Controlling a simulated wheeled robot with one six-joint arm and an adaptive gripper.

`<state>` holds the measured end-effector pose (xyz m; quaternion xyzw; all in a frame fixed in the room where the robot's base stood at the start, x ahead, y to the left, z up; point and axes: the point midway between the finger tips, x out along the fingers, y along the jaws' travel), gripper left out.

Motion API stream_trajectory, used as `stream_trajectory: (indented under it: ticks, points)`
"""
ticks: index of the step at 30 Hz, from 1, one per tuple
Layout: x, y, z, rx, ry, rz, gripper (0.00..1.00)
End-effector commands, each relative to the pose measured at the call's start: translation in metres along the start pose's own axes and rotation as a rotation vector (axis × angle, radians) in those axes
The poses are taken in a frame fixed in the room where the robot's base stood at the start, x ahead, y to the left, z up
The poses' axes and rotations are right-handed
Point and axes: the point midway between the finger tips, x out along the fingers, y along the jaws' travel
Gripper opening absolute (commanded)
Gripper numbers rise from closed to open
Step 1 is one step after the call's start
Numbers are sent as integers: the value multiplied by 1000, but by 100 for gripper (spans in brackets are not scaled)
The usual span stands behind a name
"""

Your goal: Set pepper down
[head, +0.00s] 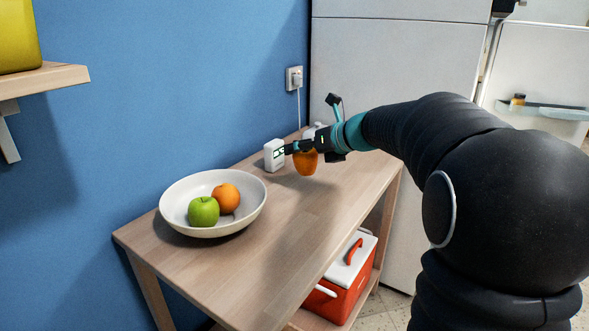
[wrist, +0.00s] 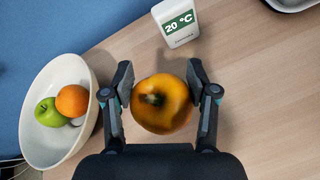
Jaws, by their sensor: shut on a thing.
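An orange-yellow pepper (wrist: 161,104) sits between the two fingers of my gripper (wrist: 160,88) in the wrist view, its stem side toward the camera. My gripper is shut on it. In the head view the pepper (head: 306,162) hangs under my gripper (head: 300,147) over the far part of the wooden table (head: 290,225). I cannot tell whether its underside touches the tabletop.
A white bowl (head: 175,207) with a green apple (head: 203,211) and an orange (head: 226,198) stands on the table's left. A white thermometer display (head: 273,155) stands close to the pepper. The tabletop's front middle is clear. A red cooler (head: 345,285) is below.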

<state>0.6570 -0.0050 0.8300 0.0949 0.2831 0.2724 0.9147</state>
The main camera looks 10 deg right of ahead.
Motion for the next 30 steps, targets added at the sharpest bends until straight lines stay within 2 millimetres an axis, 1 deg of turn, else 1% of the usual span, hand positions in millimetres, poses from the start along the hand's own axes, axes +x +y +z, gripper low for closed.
stream_trajectory:
  ticks: [1,3,8,12,15,18,29,30]
  points:
    - [9,3,-2,-1,1,2,26]
    - [16,5,-3,0,0,2,26]
    - [24,5,-8,0,0,0,26]
    - [33,-1,-24,2,1,0,26]
    - [38,-5,-33,1,-1,0,26]
    - [41,-7,-37,0,-1,-1,26]
    - [42,-8,-40,-1,-1,0,26]
    - [42,-8,-39,-1,-1,-1,68]
